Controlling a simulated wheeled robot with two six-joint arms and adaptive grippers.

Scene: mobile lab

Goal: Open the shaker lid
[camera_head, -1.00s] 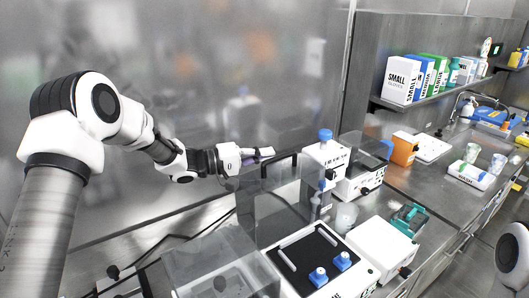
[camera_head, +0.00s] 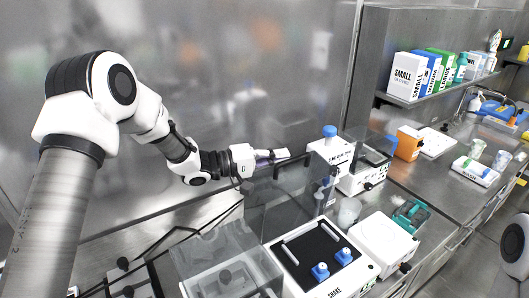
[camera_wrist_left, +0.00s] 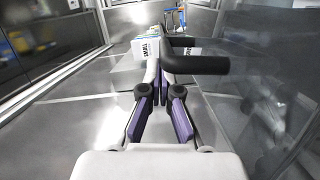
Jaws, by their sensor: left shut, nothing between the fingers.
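The shaker (camera_head: 290,278) stands at the bottom middle of the head view, a white box with a black platform holding two blue-topped pieces. Its clear lid (camera_head: 285,205) stands raised at the back of the platform, with a black handle (camera_head: 277,168) on its upper edge. The handle is large in the left wrist view (camera_wrist_left: 195,63), just beyond and above the fingertips. My left gripper (camera_head: 278,155) is shut and empty beside the handle; I cannot tell if they touch. Its purple-padded fingers (camera_wrist_left: 162,82) meet in the wrist view. My right gripper is out of view.
Another clear-covered device (camera_head: 225,265) stands left of the shaker. A blue-topped white device (camera_head: 330,150) stands behind it, and a white box (camera_head: 383,238) to its right. The metal wall is close behind my left arm. Boxes fill the shelf (camera_head: 440,95) at right.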

